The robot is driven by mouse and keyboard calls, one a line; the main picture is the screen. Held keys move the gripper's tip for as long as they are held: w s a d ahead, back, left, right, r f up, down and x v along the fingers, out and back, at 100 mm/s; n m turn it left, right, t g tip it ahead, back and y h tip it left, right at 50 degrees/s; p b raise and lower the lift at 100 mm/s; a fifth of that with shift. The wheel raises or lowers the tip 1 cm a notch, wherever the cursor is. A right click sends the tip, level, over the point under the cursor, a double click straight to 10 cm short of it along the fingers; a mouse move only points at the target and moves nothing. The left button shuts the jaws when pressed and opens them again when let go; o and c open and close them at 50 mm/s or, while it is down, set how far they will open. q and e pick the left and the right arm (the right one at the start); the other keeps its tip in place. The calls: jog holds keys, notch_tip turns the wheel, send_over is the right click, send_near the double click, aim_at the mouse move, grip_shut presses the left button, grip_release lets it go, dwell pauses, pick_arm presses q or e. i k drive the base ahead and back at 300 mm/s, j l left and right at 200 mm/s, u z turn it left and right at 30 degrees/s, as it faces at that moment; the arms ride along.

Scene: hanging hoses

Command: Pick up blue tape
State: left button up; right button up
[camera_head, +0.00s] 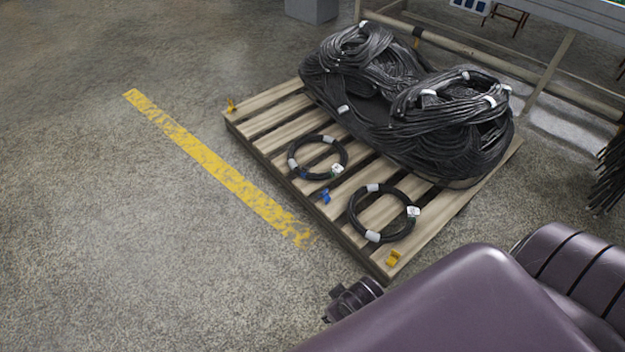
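A small blue piece (325,196), likely the blue tape, lies at the front edge of the wooden pallet, between two small black hose coils. It is too small to make out its shape. My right arm fills the lower right corner. A dark part (352,299) that looks like the end of that arm pokes out past it, just off the pallet's near corner and well apart from the blue piece. Its fingers cannot be made out. My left gripper is not in view.
The pallet (262,119) carries a large black hose pile (440,118), the left coil (317,141) and the right coil (360,224), with yellow pieces (393,258) at its corners. A metal rack (550,75) stands behind. The floor left of the yellow line (210,163) is clear.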

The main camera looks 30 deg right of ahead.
aim_at(324, 194)
jog(key=z, duration=1)
